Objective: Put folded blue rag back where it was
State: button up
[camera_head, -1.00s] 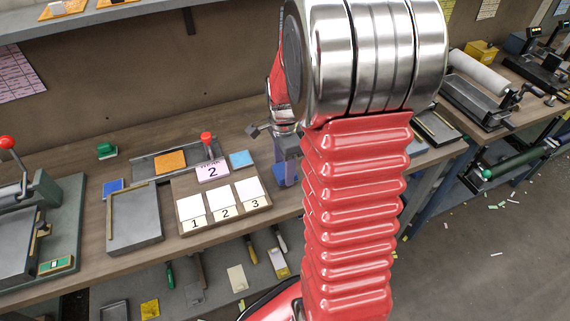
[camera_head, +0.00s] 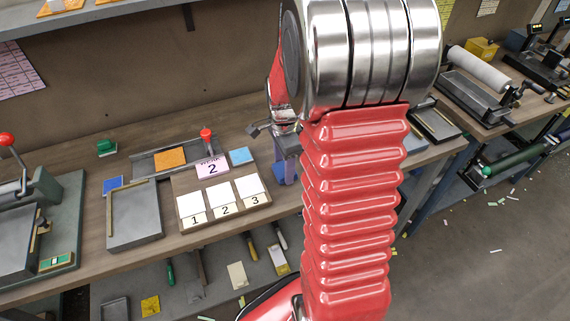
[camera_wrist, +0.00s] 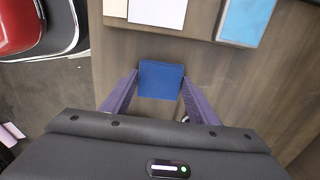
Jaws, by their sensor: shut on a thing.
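The folded blue rag (camera_wrist: 161,80) is a small dark blue square between my two purple fingers in the wrist view. My gripper (camera_wrist: 158,88) is shut on it, over the wooden bench top. In the head view my gripper (camera_head: 287,168) is at the bench's front, just right of the numbered card board, partly hidden behind my red arm. A little blue of the rag (camera_head: 278,174) shows beside the fingers there. I cannot tell whether the rag touches the bench.
The board with cards 1, 2 and 3 (camera_head: 182,226) lies left of my gripper. A light blue block (camera_head: 241,156) and a pink card marked 2 (camera_head: 212,167) lie behind it. A grey tray (camera_head: 134,222) and blue square (camera_head: 112,184) are further left. Bare bench (camera_wrist: 115,60) surrounds the rag.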

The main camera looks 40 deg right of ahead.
jog(key=shift+f, duration=0.1)
jog(key=o, duration=1.1)
notch_tip(320, 180, up, 14)
jog(key=shift+f, duration=0.15)
dwell(0.5)
